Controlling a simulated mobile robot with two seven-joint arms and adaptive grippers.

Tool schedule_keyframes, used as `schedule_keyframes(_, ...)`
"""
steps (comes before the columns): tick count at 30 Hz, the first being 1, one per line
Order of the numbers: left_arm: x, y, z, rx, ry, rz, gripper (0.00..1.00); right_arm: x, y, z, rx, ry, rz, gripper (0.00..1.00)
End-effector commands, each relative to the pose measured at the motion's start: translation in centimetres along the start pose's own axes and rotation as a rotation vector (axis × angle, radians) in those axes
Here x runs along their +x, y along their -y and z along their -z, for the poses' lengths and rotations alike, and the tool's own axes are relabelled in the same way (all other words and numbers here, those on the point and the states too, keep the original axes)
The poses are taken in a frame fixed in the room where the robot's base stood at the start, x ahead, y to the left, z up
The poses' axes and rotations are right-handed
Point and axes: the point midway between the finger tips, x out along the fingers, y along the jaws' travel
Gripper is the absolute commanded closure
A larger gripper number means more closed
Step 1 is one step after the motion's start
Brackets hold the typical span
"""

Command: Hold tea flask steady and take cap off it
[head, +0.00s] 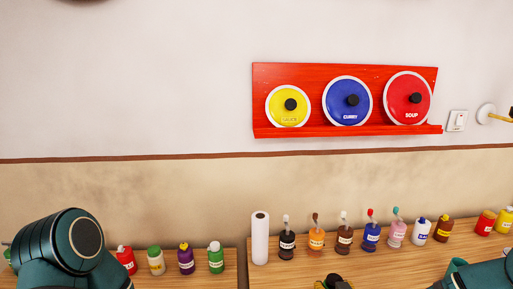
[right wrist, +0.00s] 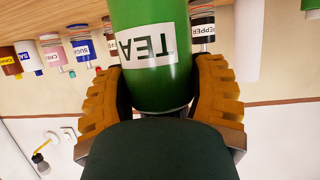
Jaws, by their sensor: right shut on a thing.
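The green tea flask (right wrist: 150,85) fills the upper middle of the right wrist view, its white TEA label upside down in the picture. My right gripper (right wrist: 158,66) is shut on it, with one brown padded finger along each side. The flask's far end runs out of the top of the view, and I cannot make out the cap. In the head view, a small dark and yellow shape shows at the bottom edge, too cut off to identify. My left arm enters at the lower left of the head view, but its gripper is out of view.
A wooden counter (head: 300,275) runs along the wall, with a white paper roll (head: 260,238) and several spice and sauce bottles at its back. A red rack (head: 310,131) with yellow, blue and red lids hangs above. A light switch (head: 457,121) is to its right.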

Motion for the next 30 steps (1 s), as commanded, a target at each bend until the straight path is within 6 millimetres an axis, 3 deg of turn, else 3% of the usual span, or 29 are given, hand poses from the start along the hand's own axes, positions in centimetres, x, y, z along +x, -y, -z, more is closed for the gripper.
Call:
schedule_keyframes(1,0.1,0.1,-0.1,0.000,0.001,0.000,0.29,-0.5,1.1,-0.3,-0.006,-0.001,0.006,0.84)
schedule_keyframes(6,0.3,0.1,-0.2,0.001,0.003,0.000,0.29,-1.9,2.6,-1.1,-0.004,-0.001,0.004,0.84)
schedule_keyframes(20,0.4,0.1,-0.2,0.001,0.004,0.000,0.29,-2.6,4.3,-1.5,-0.021,0.000,0.054,0.84)
schedule_keyframes(30,0.4,0.1,-0.2,0.001,0.004,0.000,0.29,-3.3,11.9,-3.1,-0.165,0.000,0.404,0.84)
